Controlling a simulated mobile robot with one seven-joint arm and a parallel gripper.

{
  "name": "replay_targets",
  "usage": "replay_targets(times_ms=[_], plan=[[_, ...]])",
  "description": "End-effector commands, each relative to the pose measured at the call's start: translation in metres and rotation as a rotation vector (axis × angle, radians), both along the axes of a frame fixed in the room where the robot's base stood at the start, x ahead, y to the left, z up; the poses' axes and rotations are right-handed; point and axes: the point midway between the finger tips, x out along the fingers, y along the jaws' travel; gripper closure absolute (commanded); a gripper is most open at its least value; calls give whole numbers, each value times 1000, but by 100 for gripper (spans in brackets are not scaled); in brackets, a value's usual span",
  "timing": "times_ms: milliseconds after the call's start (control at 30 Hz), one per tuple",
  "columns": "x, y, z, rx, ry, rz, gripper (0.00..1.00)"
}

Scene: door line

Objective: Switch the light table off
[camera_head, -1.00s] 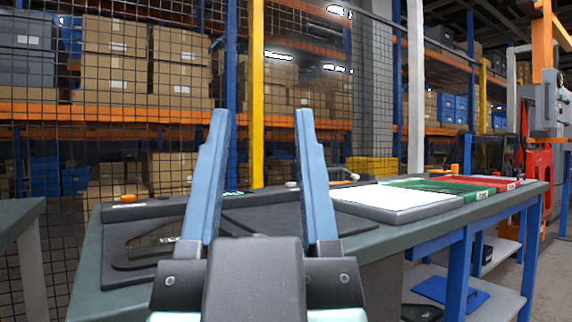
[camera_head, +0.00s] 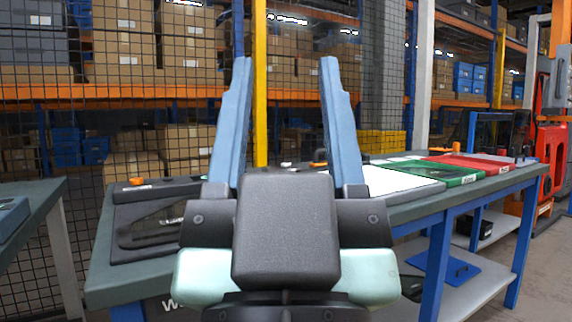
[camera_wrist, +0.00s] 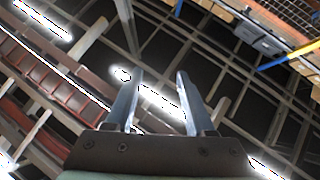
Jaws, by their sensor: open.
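A flat panel with a bright white top (camera_head: 398,182), which looks like the light table, lies on the long grey-green workbench (camera_head: 130,272). Its left part is hidden behind my gripper. My gripper (camera_head: 287,65) is open and empty, its blue fingers upright and apart in front of the bench in the head view. In the wrist view the gripper (camera_wrist: 160,78) is also open, with only ceiling beams, lamps and racking beyond it. A small orange part (camera_head: 320,156) shows between the fingers near the bench's back edge. I cannot tell whether it is a switch.
A black tray or mat (camera_head: 150,220) with an orange part lies at the bench's left. Green (camera_head: 440,173) and red (camera_head: 470,162) panels lie right of the white one. Another table (camera_head: 30,195) stands at far left.

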Motion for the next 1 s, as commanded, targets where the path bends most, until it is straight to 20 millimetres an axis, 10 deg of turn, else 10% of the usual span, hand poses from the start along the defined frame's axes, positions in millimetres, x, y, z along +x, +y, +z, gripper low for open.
replay_targets(times_ms=[300,1000], plan=[[0,0,0,0,-1,0,100],[0,0,0,0,-1,0,100]])
